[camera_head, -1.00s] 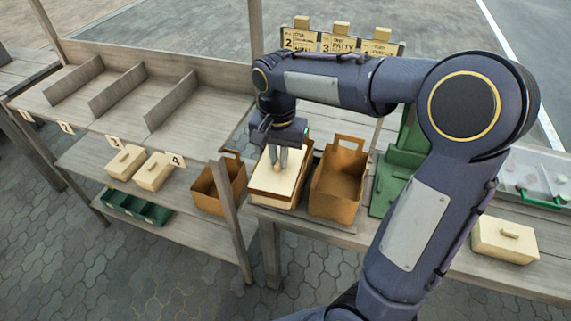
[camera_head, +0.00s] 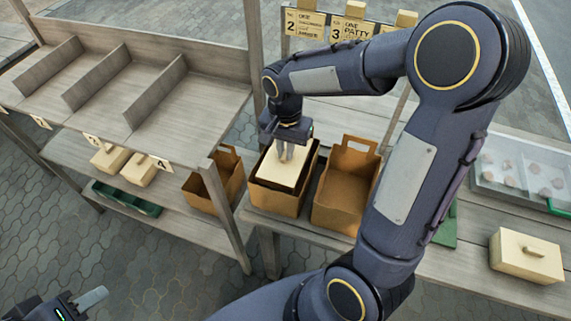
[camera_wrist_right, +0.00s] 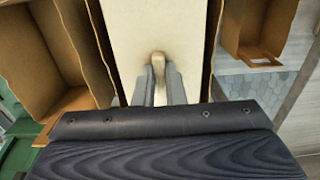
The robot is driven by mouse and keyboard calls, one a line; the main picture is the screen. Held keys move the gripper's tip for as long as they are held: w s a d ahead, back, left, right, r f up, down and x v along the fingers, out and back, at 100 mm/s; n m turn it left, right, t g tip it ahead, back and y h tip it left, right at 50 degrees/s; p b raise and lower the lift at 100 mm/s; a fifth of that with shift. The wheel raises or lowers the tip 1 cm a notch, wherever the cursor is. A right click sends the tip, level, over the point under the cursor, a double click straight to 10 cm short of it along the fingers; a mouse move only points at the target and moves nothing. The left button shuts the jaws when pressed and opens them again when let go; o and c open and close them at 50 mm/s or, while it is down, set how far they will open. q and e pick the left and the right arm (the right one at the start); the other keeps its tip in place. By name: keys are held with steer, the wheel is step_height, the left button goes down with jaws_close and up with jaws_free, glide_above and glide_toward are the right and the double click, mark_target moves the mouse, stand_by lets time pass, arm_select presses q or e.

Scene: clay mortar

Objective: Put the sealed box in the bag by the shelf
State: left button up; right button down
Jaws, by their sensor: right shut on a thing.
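The cream sealed box (camera_head: 280,172) is down inside a brown paper bag (camera_head: 272,200) at the left end of the table, beside the shelf. Its top sits around the level of the bag's rim. My right gripper (camera_head: 286,152) points down and is shut on the knob of the box. In the right wrist view the fingers (camera_wrist_right: 159,88) close on that knob, and the box lid (camera_wrist_right: 152,25) shows between the bag's walls. My left gripper (camera_head: 90,299) is at the lower left, with only one grey finger clearly showing.
A second, empty bag (camera_head: 340,198) stands just right on the table (camera_head: 470,255). Another bag (camera_head: 213,185) is on the lower shelf, near two cream boxes (camera_head: 109,161). A cream box (camera_head: 526,255) and a clear-lidded tray (camera_head: 525,170) are at the right.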

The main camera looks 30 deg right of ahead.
steer(key=shift+f, duration=3.2)
steer(key=shift+f, duration=0.1)
steer(key=shift+f+b, duration=0.15)
steer(key=shift+b, duration=0.15)
steer(key=c, duration=1.5)
jaws_free()
step_height(320, 180, up, 12)
steer(key=shift+s+r+p, duration=0.1)
steer(key=shift+r+p, duration=0.1)
steer(key=shift+p, duration=0.1)
steer(key=s+a+r+n+t+y, duration=0.1)
steer(key=s+n, duration=0.3)
steer(key=s, duration=0.4)
steer(key=s+a+r+n+t+y, duration=0.1)
steer(key=s+a+n+t+y, duration=0.1)
steer(key=s, duration=0.6)
steer(key=a+n+t, duration=0.1)
steer(key=n+t, duration=0.1)
steer(key=shift+s+a+r+t+y, duration=0.15)
steer(key=shift+s+t+y, duration=0.15)
steer(key=shift+s+y, duration=0.1)
